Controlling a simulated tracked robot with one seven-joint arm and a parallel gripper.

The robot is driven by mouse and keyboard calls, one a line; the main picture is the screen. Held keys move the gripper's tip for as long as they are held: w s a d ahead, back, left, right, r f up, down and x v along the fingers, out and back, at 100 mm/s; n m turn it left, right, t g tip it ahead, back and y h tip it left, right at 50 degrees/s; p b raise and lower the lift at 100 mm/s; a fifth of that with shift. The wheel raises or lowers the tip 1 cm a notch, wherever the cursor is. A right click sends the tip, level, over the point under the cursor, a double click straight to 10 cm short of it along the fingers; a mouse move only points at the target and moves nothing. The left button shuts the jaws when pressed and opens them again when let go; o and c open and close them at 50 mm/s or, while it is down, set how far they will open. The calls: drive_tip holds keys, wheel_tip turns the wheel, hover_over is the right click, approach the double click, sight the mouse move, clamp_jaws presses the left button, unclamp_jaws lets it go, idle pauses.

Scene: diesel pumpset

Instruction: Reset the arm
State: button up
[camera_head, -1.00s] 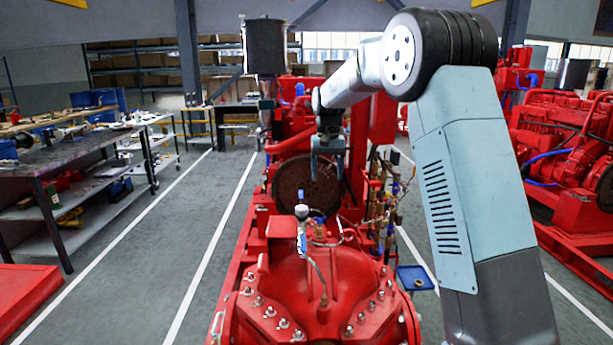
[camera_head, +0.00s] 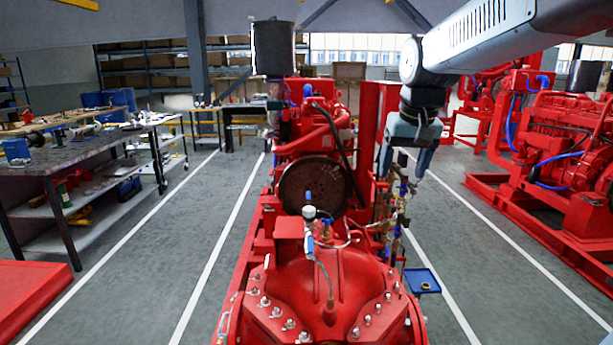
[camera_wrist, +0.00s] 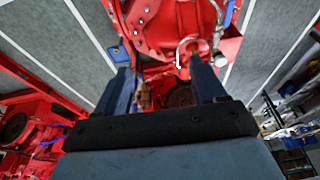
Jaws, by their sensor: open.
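My gripper (camera_head: 404,162) is at the right of centre in the head view, pointing down, above and to the right of the red diesel pumpset (camera_head: 345,285). Its fingers are open and apart, with nothing between them that it holds. In the wrist view, my gripper (camera_wrist: 165,84) shows two dark fingers with the red pump casing (camera_wrist: 165,45) seen beyond them. My arm reaches in from the upper right of the head view. Whether the fingers clear the valves and pipes near them is hard to tell.
A gauge with a blue valve (camera_head: 309,225) stands up from the pump. Pipes and small valves (camera_head: 393,220) line its right side. A blue tray (camera_head: 422,281) sits at right. A workbench (camera_head: 80,155) is at left, another red engine (camera_head: 565,140) at right. Floor aisles are clear.

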drive_tip(key=s+d+f+t, duration=0.1)
drive_tip(key=s+d+f, duration=0.1)
drive_tip(key=s, duration=0.7)
drive_tip(key=s+d+f+t, duration=0.1)
drive_tip(key=s+f, duration=0.2)
drive_tip(key=s, duration=0.6)
drive_tip(key=shift+d+f, duration=0.3)
drive_tip(key=shift+d, duration=0.05)
